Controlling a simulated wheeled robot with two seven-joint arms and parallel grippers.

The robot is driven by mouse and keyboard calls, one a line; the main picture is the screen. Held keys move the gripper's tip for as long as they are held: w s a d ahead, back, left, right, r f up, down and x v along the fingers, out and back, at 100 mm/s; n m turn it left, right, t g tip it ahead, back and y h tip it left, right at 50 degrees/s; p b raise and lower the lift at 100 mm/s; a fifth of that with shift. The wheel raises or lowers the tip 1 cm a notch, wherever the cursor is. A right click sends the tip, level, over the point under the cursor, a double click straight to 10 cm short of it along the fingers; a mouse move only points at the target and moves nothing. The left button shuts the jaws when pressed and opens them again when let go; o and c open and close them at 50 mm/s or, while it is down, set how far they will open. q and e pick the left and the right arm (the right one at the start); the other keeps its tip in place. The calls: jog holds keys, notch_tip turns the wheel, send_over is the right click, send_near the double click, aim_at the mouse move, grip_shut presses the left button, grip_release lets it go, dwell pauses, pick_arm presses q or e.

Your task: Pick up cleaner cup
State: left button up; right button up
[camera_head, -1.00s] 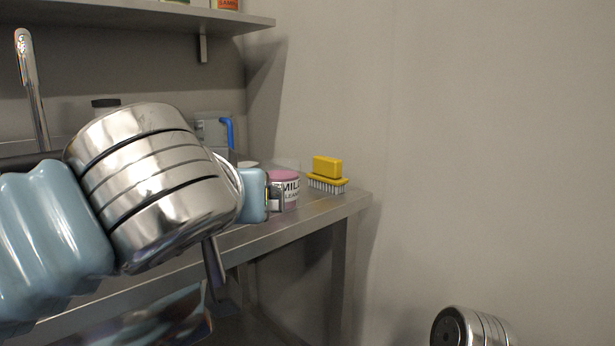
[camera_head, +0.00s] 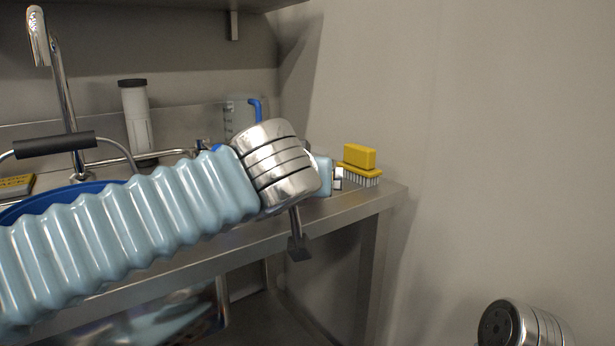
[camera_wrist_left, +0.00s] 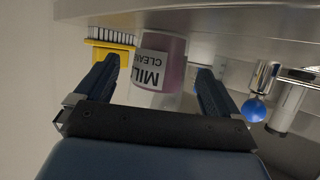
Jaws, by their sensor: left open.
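The cleaner cup (camera_wrist_left: 169,72), pink with a white label, shows in the left wrist view, upside down in the picture. It stands on the steel counter (camera_head: 372,205). My left gripper (camera_wrist_left: 158,70) is open, with one finger on each side of the cup in the picture; I cannot tell whether they touch it. In the head view my left wrist and gripper (camera_head: 328,178) reach over the counter's right end and hide the cup. My right gripper is not in view.
A yellow brush (camera_head: 360,162) stands close by on the counter's right end, also beside the cup in the left wrist view (camera_wrist_left: 110,58). Behind my arm are a jug with a blue handle (camera_head: 238,112), a white bottle (camera_head: 136,120), a faucet (camera_head: 62,90) and a blue basin (camera_head: 45,203).

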pick_arm(q)
jog(key=x, duration=0.4)
jog(key=shift+w, duration=0.1)
jog(key=c, duration=1.2)
